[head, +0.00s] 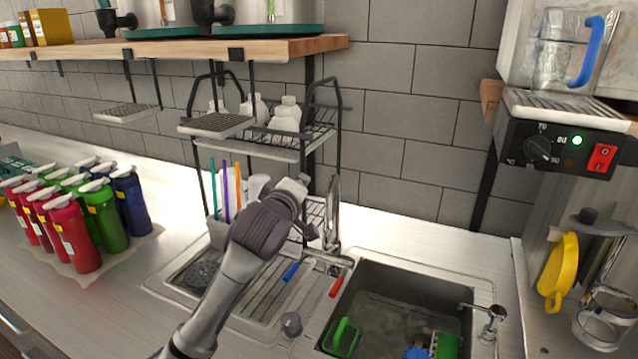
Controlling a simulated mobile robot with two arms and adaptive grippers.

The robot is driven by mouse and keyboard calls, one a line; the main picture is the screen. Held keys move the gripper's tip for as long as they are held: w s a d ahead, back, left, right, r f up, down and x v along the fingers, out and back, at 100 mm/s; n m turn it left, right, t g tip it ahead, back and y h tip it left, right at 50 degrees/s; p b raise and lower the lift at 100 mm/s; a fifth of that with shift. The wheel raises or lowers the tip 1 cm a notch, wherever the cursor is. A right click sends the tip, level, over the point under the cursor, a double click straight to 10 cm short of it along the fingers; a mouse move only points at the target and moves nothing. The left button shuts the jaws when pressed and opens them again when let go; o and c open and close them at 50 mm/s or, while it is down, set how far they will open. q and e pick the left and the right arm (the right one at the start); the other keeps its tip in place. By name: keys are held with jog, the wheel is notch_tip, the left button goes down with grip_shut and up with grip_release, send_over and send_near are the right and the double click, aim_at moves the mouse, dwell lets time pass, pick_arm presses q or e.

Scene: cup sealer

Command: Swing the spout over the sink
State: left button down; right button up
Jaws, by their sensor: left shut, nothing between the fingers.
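The chrome spout (332,215) rises at the back left corner of the sink (402,275), in the head view. Its tap body has a blue handle (292,271) on the left and a red handle (336,286) on the right. My left gripper (307,230) is shut and empty, just left of the spout. I cannot tell whether it touches the spout. The arm hides part of the drainboard and rack behind it. My right gripper is not in view.
A dish rack (322,120) with white bottles stands behind the gripper. Colored bottles (108,212) stand on the left counter. The basin holds a green item (343,338). A small tap (487,318) is at the sink's right edge. A yellow-handled tool (558,272) hangs at right.

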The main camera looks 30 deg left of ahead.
aim_at(332, 227)
pick_arm(q)
jog(key=d, duration=0.1)
jog(key=w+d+f+p, duration=0.1)
jog(key=d, duration=0.1)
jog(key=shift+w+d+f, duration=0.25)
jog(key=shift+w+f, duration=0.05)
jog(key=shift+f, duration=0.1)
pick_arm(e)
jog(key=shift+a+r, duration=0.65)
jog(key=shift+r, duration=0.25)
pick_arm(q)
jog(key=shift+a, duration=0.1)
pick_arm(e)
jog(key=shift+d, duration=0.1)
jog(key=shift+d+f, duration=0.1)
